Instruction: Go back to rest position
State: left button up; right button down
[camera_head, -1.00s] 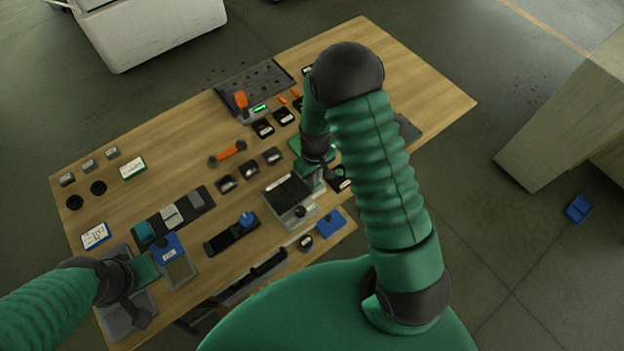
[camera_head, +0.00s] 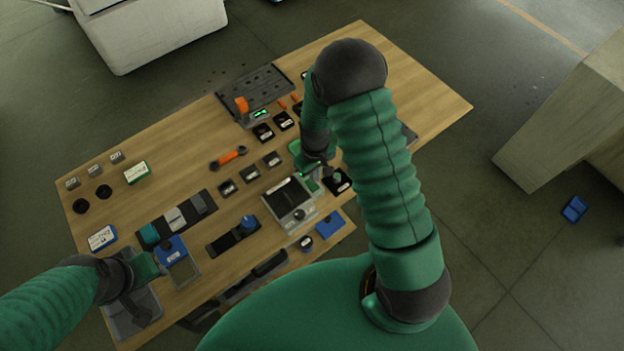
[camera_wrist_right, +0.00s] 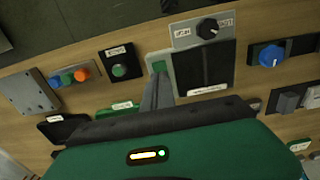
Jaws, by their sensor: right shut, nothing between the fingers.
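My right gripper (camera_head: 314,182) is partly hidden by its own arm in the head view. It is over the workbench, beside the right edge of a grey device with a dark square plate (camera_head: 290,197). In the right wrist view my right gripper (camera_wrist_right: 158,68) is shut and empty, its tip next to the dark plate (camera_wrist_right: 205,68) of that device; I cannot tell whether they touch. My left gripper (camera_head: 146,268) is at the bench's near left, over a grey tray (camera_head: 140,318) and beside a blue-topped item (camera_head: 172,250). Its jaws are too unclear to read.
The wooden bench (camera_head: 430,92) carries several small dark boxes, an orange-ended tool (camera_head: 229,158) and a black unit with a blue knob (camera_head: 247,223). In the wrist view, a green-button box (camera_wrist_right: 120,68) is near the gripper. The bench's far right is clear.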

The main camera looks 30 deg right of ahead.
notch_tip(320, 180, up, 2)
jog(key=shift+r+p, duration=0.1)
jog(key=shift+p, duration=0.55)
jog(key=s+a+r+t+b, duration=0.1)
jog(key=s+a+r, duration=0.2)
jog(key=r, duration=0.3)
jog(key=s+a+r+m+t+b, duration=0.1)
jog(key=s+a+r+b, duration=0.1)
jog(key=s+a+r, duration=0.2)
notch_tip(320, 180, up, 4)
jog(key=shift+s+a+f+t, duration=0.2)
jog(key=shift+s+t, duration=0.1)
jog(key=shift+s, duration=0.85)
jog(key=shift+s, duration=0.1)
jog(key=shift+a, duration=0.1)
